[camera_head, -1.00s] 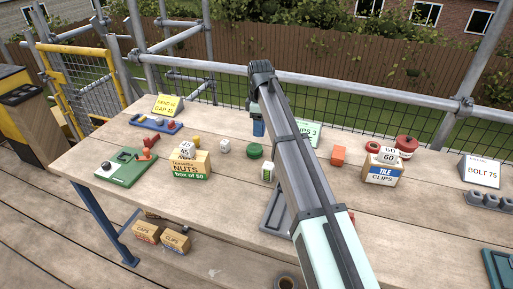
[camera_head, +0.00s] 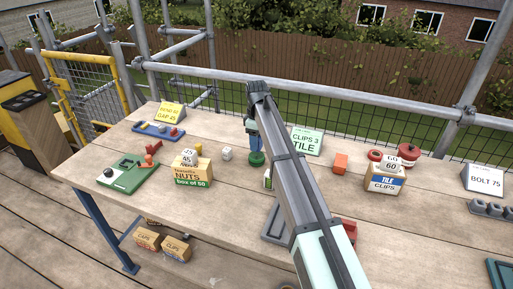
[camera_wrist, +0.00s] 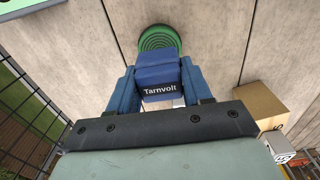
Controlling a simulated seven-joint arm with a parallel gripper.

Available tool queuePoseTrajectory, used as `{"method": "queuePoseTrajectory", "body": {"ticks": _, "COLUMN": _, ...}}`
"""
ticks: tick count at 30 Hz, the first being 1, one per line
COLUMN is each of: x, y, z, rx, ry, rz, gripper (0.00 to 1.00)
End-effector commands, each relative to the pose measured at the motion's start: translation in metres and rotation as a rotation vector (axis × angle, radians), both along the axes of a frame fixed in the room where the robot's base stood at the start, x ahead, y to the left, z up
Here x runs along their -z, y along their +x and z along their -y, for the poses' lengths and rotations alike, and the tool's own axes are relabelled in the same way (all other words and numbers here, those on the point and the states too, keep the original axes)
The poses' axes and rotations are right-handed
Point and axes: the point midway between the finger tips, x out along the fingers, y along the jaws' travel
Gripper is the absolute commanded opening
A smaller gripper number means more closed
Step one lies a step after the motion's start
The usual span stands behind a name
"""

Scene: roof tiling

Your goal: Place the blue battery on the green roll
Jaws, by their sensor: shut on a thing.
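The blue battery (camera_wrist: 158,72), labelled "Tarnvolt", is held between the two blue fingers of my gripper (camera_wrist: 158,82) in the wrist view. My gripper (camera_head: 255,148) is shut on it and points down in the head view, just above the green roll (camera_head: 257,160). The green roll (camera_wrist: 158,38) is round with ringed layers and lies on the bench, partly hidden behind the battery in the wrist view. I cannot tell whether the battery touches the roll.
A nuts box (camera_head: 192,172) with a white block on top stands to the left. A clips sign (camera_head: 307,141) stands behind right. An orange block (camera_head: 340,162) and tile clips box (camera_head: 384,178) are further right.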

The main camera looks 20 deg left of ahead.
Motion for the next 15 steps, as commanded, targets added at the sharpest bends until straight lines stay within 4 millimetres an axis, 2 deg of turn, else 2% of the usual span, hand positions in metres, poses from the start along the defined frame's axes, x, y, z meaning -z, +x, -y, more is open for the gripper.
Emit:
{"method": "queuePoseTrajectory", "body": {"ticks": 7, "x": 0.029, "y": 0.000, "z": 0.000, "rx": 0.000, "ry": -0.001, "rz": -0.001, "gripper": 0.05}}
{"method": "queuePoseTrajectory", "body": {"ticks": 14, "x": 0.034, "y": 0.000, "z": 0.000, "rx": 0.000, "ry": 0.000, "rz": 0.000, "gripper": 0.05}}
{"method": "queuePoseTrajectory", "body": {"ticks": 15, "x": 0.034, "y": 0.000, "z": 0.000, "rx": 0.000, "ry": 0.000, "rz": -0.001, "gripper": 0.50}}
